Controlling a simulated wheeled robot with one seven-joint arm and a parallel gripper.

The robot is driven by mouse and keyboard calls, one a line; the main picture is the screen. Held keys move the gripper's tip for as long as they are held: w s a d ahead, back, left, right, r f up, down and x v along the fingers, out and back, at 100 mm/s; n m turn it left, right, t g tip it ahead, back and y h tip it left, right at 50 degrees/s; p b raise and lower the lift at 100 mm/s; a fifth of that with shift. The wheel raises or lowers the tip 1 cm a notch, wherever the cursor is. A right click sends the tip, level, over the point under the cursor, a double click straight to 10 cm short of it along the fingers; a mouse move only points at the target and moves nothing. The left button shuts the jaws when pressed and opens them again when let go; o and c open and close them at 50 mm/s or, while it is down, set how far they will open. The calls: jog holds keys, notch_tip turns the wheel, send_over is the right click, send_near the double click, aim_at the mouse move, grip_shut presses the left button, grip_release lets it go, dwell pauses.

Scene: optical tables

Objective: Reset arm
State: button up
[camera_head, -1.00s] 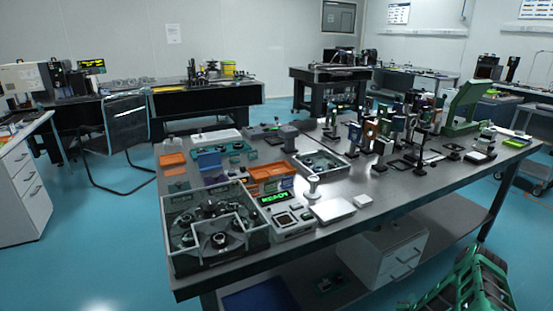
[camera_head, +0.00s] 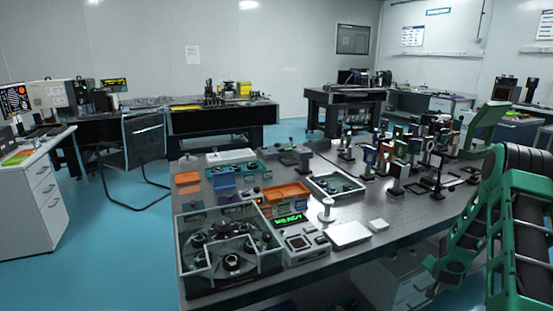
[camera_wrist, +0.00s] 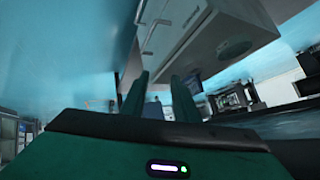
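My green and black arm (camera_head: 525,225) stands folded at the right edge of the head view, in front of the optical table (camera_head: 400,215). It hides the table's right front part. In the wrist view my gripper (camera_wrist: 160,90) shows two dark green fingers standing apart, with nothing between them. It is open and empty. The wrist picture is strongly tilted. A white drawer cabinet (camera_wrist: 190,35) shows beyond the fingertips, apart from them.
The table holds a clear-walled tray (camera_head: 228,250), a device with a green lit display (camera_head: 290,219), orange trays (camera_head: 287,194) and several upright optic mounts (camera_head: 397,175). A chair (camera_head: 140,140) and a white drawer unit (camera_head: 35,200) stand at left. Blue floor (camera_head: 110,240) is clear between.

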jog(key=s+a+r+n+g+y, duration=0.1)
jog(key=s+a+r, duration=0.35)
jog(key=r, duration=0.35)
jog(key=s+a+r+n+g, duration=0.1)
jog(key=s+a+r+g, duration=0.15)
jog(key=s+r, duration=0.45)
jog(key=s+a+r+n+g+y, duration=0.15)
jog(key=s+a+r, duration=0.3)
jog(key=r, duration=0.55)
jog(key=s+a+r+g+y, duration=0.1)
jog(key=s+a+r, duration=0.2)
jog(key=s, duration=0.6)
jog(key=s+a+r+n+y, duration=0.1)
jog(key=s+a+r, duration=0.1)
jog(key=s+a, duration=0.5)
jog(key=s+a+r+n+g+y, duration=0.1)
jog(key=s+a+r, duration=0.2)
jog(key=s, duration=0.7)
jog(key=a, duration=0.2)
jog(key=shift+s+a+r+g, duration=0.3)
jog(key=shift+s+a+r, duration=0.05)
jog(key=shift+s+a, duration=0.05)
jog(key=shift+w+n+y, duration=0.1)
jog(key=shift+n+y, duration=0.15)
jog(key=shift+w+f, duration=0.25)
jog(key=shift+w, duration=0.3)
